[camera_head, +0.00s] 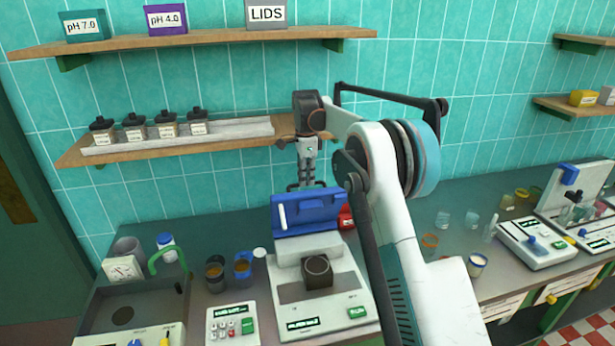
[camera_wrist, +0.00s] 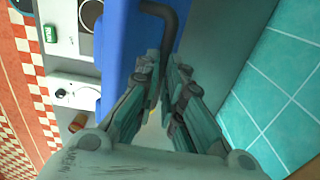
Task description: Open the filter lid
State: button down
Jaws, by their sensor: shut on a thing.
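The filter lid (camera_head: 318,222) is a blue panel with a white bar on its face. It stands raised and steeply tilted at the back of a white and grey machine (camera_head: 338,305). A dark square holder with a round opening (camera_head: 317,271) sits exposed in front of it. My gripper (camera_head: 305,186) is at the lid's top edge, reaching down from above. In the wrist view the blue lid (camera_wrist: 118,50) fills the middle left, and its dark bent handle (camera_wrist: 165,20) runs down between my gripper's fingers (camera_wrist: 165,95), which are shut on it. The exact contact is partly hidden.
Cups (camera_head: 243,265) and a keypad device (camera_head: 232,324) stand left of the machine. A red object (camera_head: 346,217) is close behind it, right of the lid. A wooden shelf (camera_head: 170,150) with several small jars hangs behind my gripper. My arm covers the counter to the right.

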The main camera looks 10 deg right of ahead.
jog(key=shift+w+f+g, duration=0.3)
jog(key=shift+w+f, duration=0.35)
jog(key=shift+f, duration=0.05)
jog(key=c, duration=1.8)
grip_release()
jog(key=shift+w+f, duration=0.15)
jog(key=shift+w, duration=0.05)
jog(key=shift+o, duration=0.7)
jog(key=shift+w+f, duration=0.45)
jog(key=shift+w, duration=0.15)
notch_tip(320, 180, up, 13)
jog(key=shift+s+p, duration=0.2)
jog(key=shift+p, duration=0.1)
jog(key=shift+r, duration=0.1)
